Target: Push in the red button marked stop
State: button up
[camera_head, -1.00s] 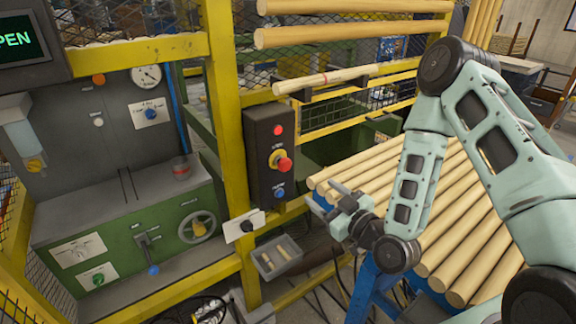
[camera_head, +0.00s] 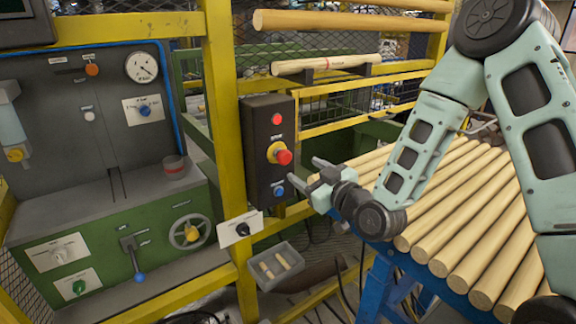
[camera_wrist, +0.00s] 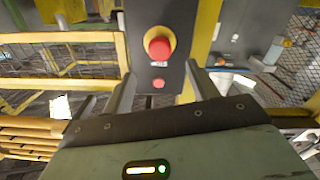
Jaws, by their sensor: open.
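The red mushroom button (camera_head: 284,157) on a yellow collar sits on a dark control box (camera_head: 262,199) fixed to a yellow post. It stands proud of the box; its label is too small to read. The button shows large in the wrist view (camera_wrist: 159,46), above and between my fingers. My gripper (camera_head: 305,171) is open and empty, in front of and just right of the box, slightly below the button in the head view. Its two fingers also show in the wrist view (camera_wrist: 158,90), apart from each other, with no visible contact with the button.
The box also carries a red lamp (camera_head: 277,118) above the button and a blue button (camera_head: 279,190) below it. A switch on a white plate (camera_head: 240,229) and a grey tray (camera_head: 290,251) are nearby. Wooden poles (camera_head: 440,228) lie on a rack at right.

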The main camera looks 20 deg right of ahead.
aim_at(287, 158)
jog(key=p+x, duration=0.2)
jog(key=x, duration=0.5)
jog(key=shift+w+r+p, duration=0.1)
jog(key=shift+w+p, duration=0.05)
jog(key=shift+p, duration=0.25)
jog(key=shift+w+a, duration=0.2)
jog(key=shift+w, duration=0.3)
